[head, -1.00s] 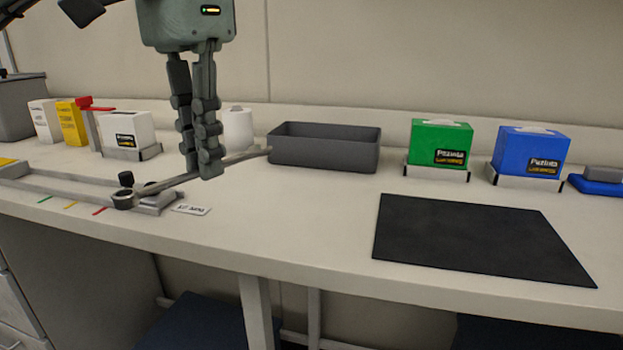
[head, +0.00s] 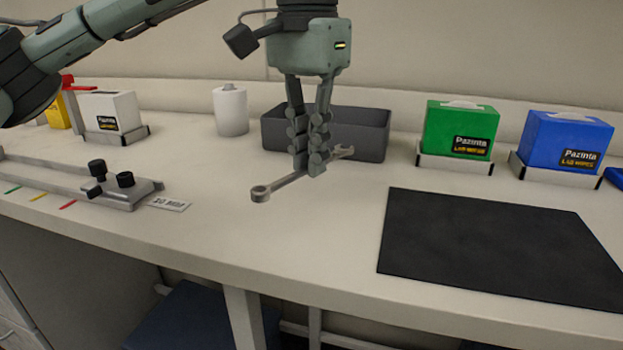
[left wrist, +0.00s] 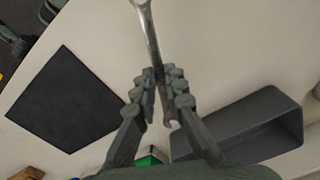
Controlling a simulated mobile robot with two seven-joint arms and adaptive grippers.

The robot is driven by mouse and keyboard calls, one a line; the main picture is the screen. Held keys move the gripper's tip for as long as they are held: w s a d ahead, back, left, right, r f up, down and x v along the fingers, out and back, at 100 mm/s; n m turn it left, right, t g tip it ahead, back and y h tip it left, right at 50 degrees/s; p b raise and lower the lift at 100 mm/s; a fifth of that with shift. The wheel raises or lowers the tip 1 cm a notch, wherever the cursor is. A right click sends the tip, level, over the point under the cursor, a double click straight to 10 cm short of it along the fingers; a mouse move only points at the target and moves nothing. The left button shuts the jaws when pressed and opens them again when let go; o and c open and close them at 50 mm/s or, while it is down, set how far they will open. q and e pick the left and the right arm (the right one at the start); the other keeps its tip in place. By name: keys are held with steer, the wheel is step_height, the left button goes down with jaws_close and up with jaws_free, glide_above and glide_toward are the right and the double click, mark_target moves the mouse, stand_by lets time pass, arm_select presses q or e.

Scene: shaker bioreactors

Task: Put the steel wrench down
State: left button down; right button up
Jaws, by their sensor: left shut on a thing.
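The steel wrench (head: 283,184) is held in the fingers of my left gripper (head: 309,168). Its ring end points to the front left and its open end to the back right, in front of the grey bin. In the left wrist view the wrench (left wrist: 149,38) runs up from between the two fingertips (left wrist: 160,88). In the head view it appears over the bare bench; its exact height above the surface is hard to tell. My right gripper is not in view.
A dark grey open bin (head: 375,132) stands behind the wrench. A black mat (head: 500,245) lies to the right. A metal fixture with black knobs (head: 120,190) is at left. Green (head: 458,128) and blue (head: 563,142) wipe boxes stand at the back right.

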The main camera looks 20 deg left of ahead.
mark_target(312, 202)
arm_select(q)
steer(key=shift+w+d+f, duration=0.15)
steer(key=shift+w+f, duration=0.05)
steer(key=shift+f, duration=1.9)
steer(key=shift+f, duration=0.25)
steer(key=c, duration=1.6)
jaws_free()
steer(key=shift+r, duration=0.1)
steer(key=shift+r, duration=0.1)
